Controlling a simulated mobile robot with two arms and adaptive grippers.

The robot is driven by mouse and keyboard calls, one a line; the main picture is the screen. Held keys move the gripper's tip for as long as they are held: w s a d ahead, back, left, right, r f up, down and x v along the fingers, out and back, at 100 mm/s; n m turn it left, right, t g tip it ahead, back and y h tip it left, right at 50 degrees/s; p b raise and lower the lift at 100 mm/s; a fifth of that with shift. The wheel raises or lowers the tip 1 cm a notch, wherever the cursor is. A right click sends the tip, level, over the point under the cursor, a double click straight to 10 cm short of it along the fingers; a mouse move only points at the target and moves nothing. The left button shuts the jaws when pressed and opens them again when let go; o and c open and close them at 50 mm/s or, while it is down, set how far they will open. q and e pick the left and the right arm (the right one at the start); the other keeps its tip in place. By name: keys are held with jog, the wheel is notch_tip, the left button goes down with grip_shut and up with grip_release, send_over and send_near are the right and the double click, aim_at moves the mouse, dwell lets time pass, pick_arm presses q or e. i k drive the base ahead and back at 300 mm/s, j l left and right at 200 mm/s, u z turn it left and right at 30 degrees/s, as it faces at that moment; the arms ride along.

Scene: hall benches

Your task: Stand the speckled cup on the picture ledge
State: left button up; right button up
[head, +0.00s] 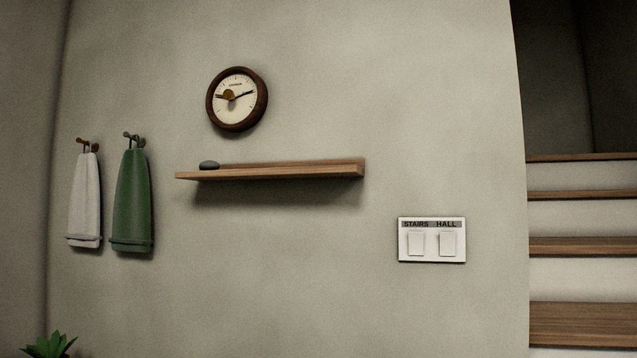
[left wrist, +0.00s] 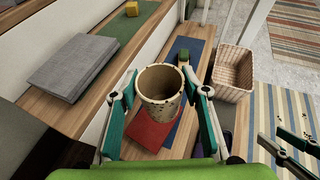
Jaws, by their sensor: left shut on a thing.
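The picture ledge (head: 290,171) is a narrow wooden shelf on the wall in the head view. No gripper shows there. Part of my right gripper (left wrist: 286,143) shows at the lower right of the left wrist view; its jaw opening is unclear.
A dark grey stone (head: 209,165) lies at the ledge's left end; the rest is bare. A green towel (head: 131,200) hangs left, a switch plate (head: 432,240) lower right.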

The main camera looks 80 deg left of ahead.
aim_at(332, 169)
jog(key=u, duration=1.8)
